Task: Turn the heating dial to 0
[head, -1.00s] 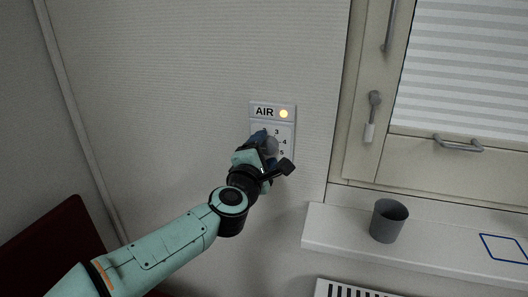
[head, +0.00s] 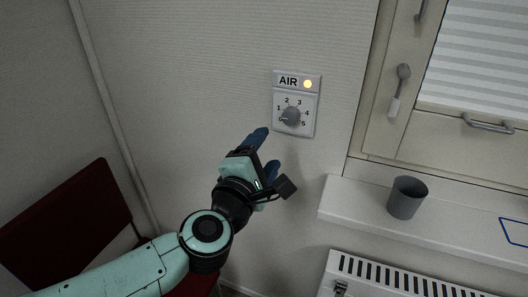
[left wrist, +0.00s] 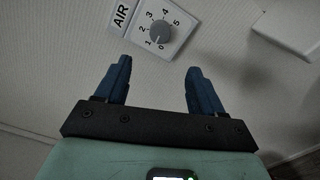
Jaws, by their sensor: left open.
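A wall panel marked AIR (head: 309,127) carries a round grey dial (head: 291,117) with numbers from 0 to 5 and a lit yellow lamp. The dial's pointer appears to lie at the 0 mark, though it is small. The dial also shows in the left wrist view (left wrist: 160,31), beyond the fingertips. My left gripper (head: 266,153) is open and empty, below and left of the dial and apart from it. Its two blue fingers are spread in the left wrist view (left wrist: 159,66). No dial labelled as heating is readable. My right gripper is not in view.
A white slotted heater (head: 408,279) is below the window sill (head: 355,204), with a small dark part (head: 340,287) at its left end. A grey cup (head: 407,198) stands on the sill. A dark red chair (head: 70,225) is at the left. The wall around the panel is clear.

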